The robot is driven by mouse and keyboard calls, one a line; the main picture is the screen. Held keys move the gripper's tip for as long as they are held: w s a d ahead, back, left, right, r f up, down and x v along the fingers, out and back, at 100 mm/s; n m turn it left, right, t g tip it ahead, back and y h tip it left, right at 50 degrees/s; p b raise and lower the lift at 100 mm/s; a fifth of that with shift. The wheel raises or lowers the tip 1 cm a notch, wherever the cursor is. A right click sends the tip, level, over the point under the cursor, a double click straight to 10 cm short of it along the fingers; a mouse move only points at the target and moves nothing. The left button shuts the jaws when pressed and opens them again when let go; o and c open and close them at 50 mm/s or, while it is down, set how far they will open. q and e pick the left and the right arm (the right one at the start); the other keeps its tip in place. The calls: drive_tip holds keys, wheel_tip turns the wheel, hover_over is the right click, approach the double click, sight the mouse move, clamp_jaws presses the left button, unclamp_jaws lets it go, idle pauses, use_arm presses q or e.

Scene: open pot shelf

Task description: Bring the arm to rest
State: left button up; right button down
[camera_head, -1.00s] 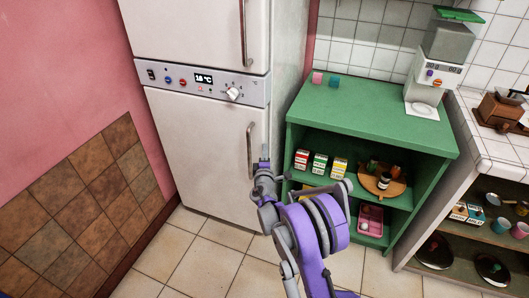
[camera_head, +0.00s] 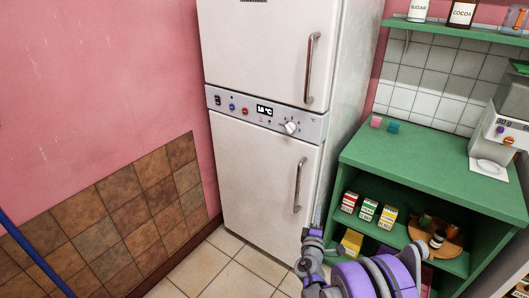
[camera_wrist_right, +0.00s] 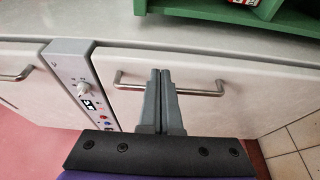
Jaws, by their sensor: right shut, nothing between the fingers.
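My right arm comes up from the bottom edge in the head view. Its gripper (camera_head: 317,219) is near the right edge of the lower door of the white fridge (camera_head: 262,180), below the lower door handle (camera_head: 298,187). In the right wrist view the two grey fingers (camera_wrist_right: 160,82) are together with nothing between them. They are in front of the fridge door, and the metal handle (camera_wrist_right: 205,93) shows behind them. I cannot tell whether they touch it. My left gripper is not in view.
A green shelf unit (camera_head: 430,165) stands right of the fridge, holding several small cartons (camera_head: 368,208) and a round wooden board (camera_head: 450,249). A white machine (camera_head: 497,140) stands on top. Tiled floor (camera_head: 205,268) is clear in front of the fridge.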

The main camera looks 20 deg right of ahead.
drive_tip(key=s+r+m+g, duration=0.3)
drive_tip(key=s+r+m, duration=0.2)
drive_tip(key=s, duration=0.1)
drive_tip(key=s+a+f+m+g+y, duration=0.4)
drive_tip(key=s+a, duration=0.5)
drive_tip(key=s, duration=0.5)
drive_tip(key=s+a+f+m+g+y, duration=0.1)
drive_tip(key=s+a+m+g+y, duration=0.3)
drive_tip(key=s+a, duration=0.75)
use_arm(q)
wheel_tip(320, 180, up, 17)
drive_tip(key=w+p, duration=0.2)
drive_tip(key=p, duration=1.3)
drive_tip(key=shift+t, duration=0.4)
use_arm(e)
wheel_tip(320, 180, up, 16)
drive_tip(key=d+n+t+y, duration=0.1)
drive_tip(key=shift+s+r+y, duration=0.15)
drive_tip(key=shift+r+y, duration=0.1)
drive_tip(key=shift+y, duration=0.05)
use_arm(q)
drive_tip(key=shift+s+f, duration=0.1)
use_arm(e)
drive_tip(key=shift+s, duration=0.15)
